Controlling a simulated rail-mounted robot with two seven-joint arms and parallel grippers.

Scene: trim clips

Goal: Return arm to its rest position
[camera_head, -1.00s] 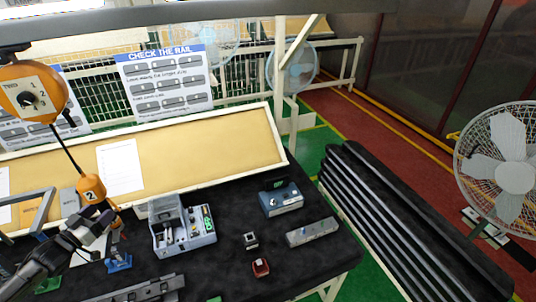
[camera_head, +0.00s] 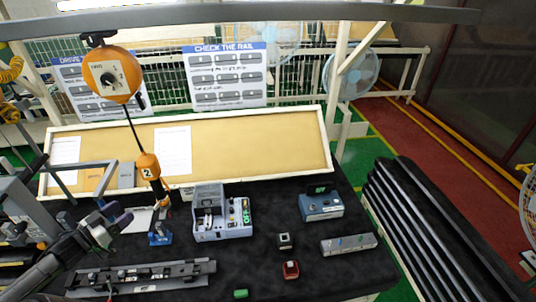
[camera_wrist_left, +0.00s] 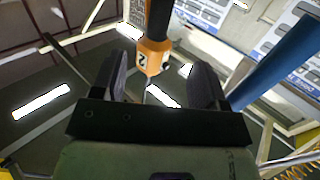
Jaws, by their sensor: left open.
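My left arm comes in from the left in the head view. Its gripper (camera_head: 112,222) is open and empty, above the left part of the black table. An orange hanging tool marked 2 (camera_head: 150,168) is to the right of the gripper and apart from it, hanging on a cord from an orange balancer (camera_head: 112,76). In the left wrist view the open fingers (camera_wrist_left: 160,78) point upward past the orange tool (camera_wrist_left: 151,57), which shows beyond the gap between them. My right gripper is not in view.
The black table (camera_head: 330,275) holds a long dark rail fixture (camera_head: 140,278), a grey device (camera_head: 222,218), a blue-grey box (camera_head: 321,204), a blue stand (camera_head: 160,236) and small blocks. A tan board (camera_head: 250,150) stands behind. Grey frame bars (camera_head: 85,165) are close to my left arm.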

